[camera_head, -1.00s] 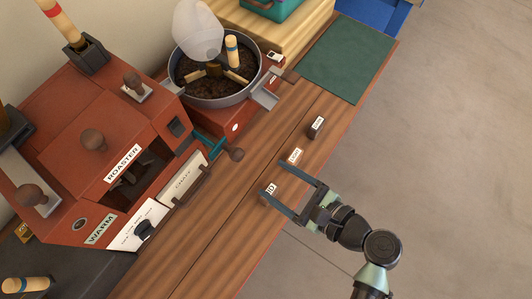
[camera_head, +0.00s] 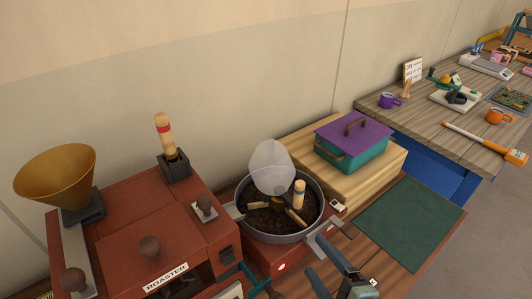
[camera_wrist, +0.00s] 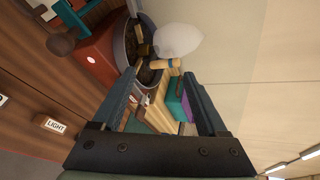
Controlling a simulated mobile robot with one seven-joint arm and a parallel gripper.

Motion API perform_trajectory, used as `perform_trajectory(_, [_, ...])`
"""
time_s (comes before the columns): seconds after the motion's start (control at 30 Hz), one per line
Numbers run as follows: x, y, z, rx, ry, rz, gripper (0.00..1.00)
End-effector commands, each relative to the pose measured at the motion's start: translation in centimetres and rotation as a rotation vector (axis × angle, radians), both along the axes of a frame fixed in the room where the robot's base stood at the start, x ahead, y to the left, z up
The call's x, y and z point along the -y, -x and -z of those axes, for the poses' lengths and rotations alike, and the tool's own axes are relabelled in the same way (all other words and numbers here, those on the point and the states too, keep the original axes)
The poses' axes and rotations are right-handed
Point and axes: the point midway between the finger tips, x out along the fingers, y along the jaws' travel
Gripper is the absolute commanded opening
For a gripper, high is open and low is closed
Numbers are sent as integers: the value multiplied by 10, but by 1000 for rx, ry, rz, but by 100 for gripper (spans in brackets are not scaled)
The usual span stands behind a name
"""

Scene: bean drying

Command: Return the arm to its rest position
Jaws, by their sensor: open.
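My gripper (camera_head: 314,254) is at the bottom of the head view, above the front of the wooden counter, with two blue-grey fingers spread apart. In the wrist view my gripper (camera_wrist: 160,76) shows nothing held between its fingers. Past the fingers, the wrist view shows the round cooling pan, a pale rounded shape over it and the teal box, all apart from the fingers. Most of my arm is out of the head view.
The red roaster (camera_head: 150,240) stands at left with a brass funnel (camera_head: 58,178). Beside it is the pan of dark beans (camera_head: 262,220). A teal box with a purple lid (camera_head: 352,135) sits on a wooden block (camera_head: 385,162). The green mat (camera_head: 410,225) is bare.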

Motion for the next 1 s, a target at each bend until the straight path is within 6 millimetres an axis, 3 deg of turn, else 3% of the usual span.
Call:
perform_trajectory(0.03, [-5,-25,-39,108,168,-23,76])
perform_trajectory(0.1, [-10,-49,-87,237,387,-32,76])
perform_trajectory(0.27, [-30,-77,-205,524,846,9,76])
perform_trajectory(0.43, [-58,-65,-332,799,1270,154,76])
perform_trajectory(0.5, [-70,-49,-380,894,1423,240,76])
perform_trajectory(0.6, [-85,-20,-436,997,1604,377,76])
perform_trajectory(0.7, [-95,8,-474,1059,1733,502,76])
perform_trajectory(0.8, [-101,27,-496,1090,1809,587,76])
perform_trajectory(1.0, [-103,38,-507,1100,1854,637,76])
